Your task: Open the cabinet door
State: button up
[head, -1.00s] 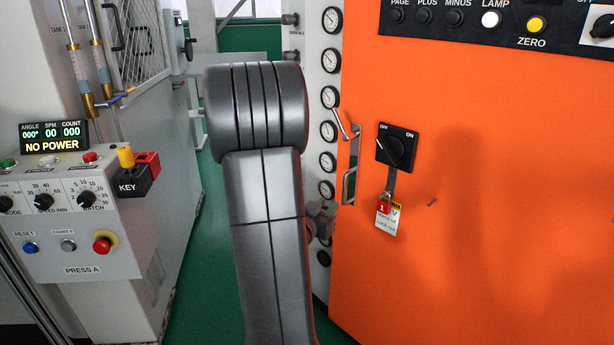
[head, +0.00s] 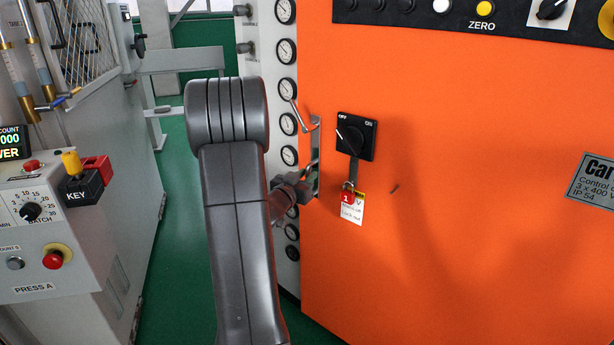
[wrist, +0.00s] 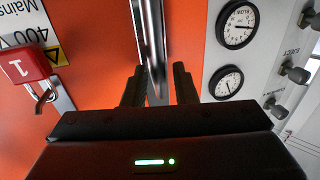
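The orange cabinet door (head: 450,200) stands shut in the head view. Its metal handle (head: 316,150) is on a plate near the door's left edge. My gripper (head: 303,188) is at the lower part of the handle, partly hidden by my arm. In the wrist view the shiny handle bar (wrist: 151,40) runs down between the two dark fingers of my gripper (wrist: 159,85). The fingers are apart, one on each side of the bar, and do not appear closed on it.
A black OFF/ON switch (head: 356,137) with a red padlock (head: 347,196) and tag sits right of the handle. Gauges (head: 288,88) line the grey panel to the left. A control box (head: 50,235) stands at left. Green floor (head: 185,180) is clear between.

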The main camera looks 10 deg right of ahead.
jog(key=shift+w+d, duration=0.4)
jog(key=shift+w, duration=0.05)
grip_shut()
